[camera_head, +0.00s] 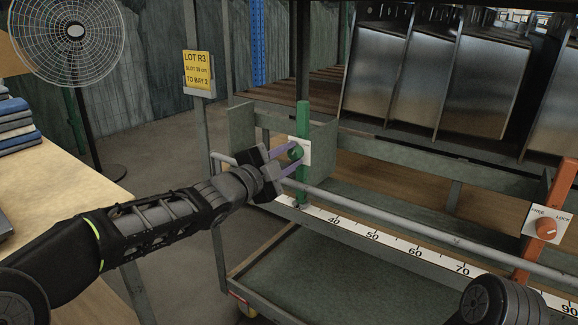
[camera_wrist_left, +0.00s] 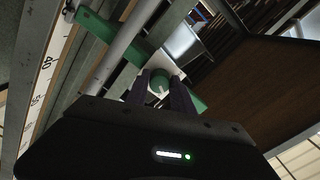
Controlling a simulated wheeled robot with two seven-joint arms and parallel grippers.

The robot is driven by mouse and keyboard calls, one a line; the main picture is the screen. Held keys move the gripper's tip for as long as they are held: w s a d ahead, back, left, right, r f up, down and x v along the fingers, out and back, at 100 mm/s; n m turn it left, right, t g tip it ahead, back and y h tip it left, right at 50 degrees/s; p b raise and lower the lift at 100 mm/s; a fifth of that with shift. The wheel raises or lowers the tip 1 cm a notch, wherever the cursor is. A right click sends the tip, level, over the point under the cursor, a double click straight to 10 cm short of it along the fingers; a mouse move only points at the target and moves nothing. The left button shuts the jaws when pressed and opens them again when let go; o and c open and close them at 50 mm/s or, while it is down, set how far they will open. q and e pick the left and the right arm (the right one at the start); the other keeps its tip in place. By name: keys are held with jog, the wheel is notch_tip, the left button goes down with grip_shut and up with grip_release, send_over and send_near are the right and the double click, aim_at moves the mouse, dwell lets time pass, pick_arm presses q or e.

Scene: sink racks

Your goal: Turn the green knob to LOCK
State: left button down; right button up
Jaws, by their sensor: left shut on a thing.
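The green knob (camera_head: 295,152) sits on a white plate (camera_head: 305,150) fixed to a green upright post (camera_head: 303,118) at the left end of the rack. My left gripper (camera_head: 290,160) has its two purple fingers closed on either side of the knob. In the left wrist view the knob (camera_wrist_left: 159,82) shows between the fingers (camera_wrist_left: 160,92), with a light mark on its face. The lettering on its plate is too small or hidden to read. My right gripper is not in view; only a dark part of my right arm shows at the bottom right.
An orange knob (camera_head: 546,228) on a plate marked FREE and LOCK is on an orange post at the right. A rail (camera_head: 400,222) and a numbered scale (camera_head: 415,252) run along the rack front. Metal panels (camera_head: 485,85) stand behind. A yellow sign (camera_head: 197,70) hangs at the left.

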pick_arm(q)
jog(key=shift+m+b, duration=0.7)
jog(key=shift+m, duration=0.9)
jog(key=c, duration=1.1)
grip_release()
jog(key=p+v, duration=0.1)
jog(key=v, duration=0.6)
jog(key=shift+s+a, duration=0.25)
jog(key=shift+s, duration=0.05)
